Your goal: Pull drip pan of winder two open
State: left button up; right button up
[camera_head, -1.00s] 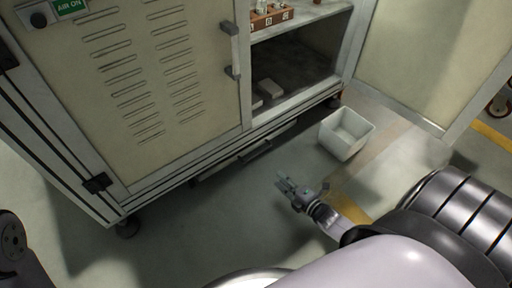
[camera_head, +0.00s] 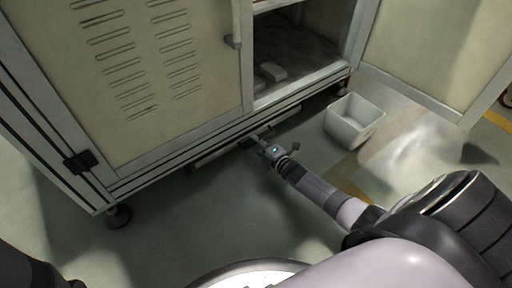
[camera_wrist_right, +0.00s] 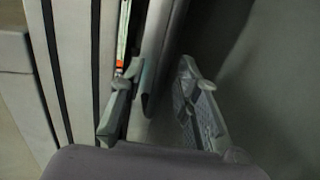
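The drip pan (camera_head: 215,150) is a low, flat drawer under the beige winder cabinet (camera_head: 130,90), and its front edge is close to the cabinet's bottom rail. My right gripper (camera_head: 258,137) is at the pan's front, low above the floor, and covers the place of the pan's dark handle. In the right wrist view, my right gripper (camera_wrist_right: 161,67) is open, with one finger on each side of a grey bar (camera_wrist_right: 160,50), which looks like part of the pan's front or handle. Contact cannot be told. My left gripper is not in view.
A white open bin (camera_head: 354,120) stands on the floor to the right of my right gripper. An open cabinet door (camera_head: 420,50) stands at the upper right. A caster (camera_head: 119,215) is under the cabinet's left corner. The floor in front of the pan is clear.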

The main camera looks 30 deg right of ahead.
jog(key=shift+w, duration=0.2)
jog(key=shift+c, duration=0.5)
grip_shut()
dwell(0.4)
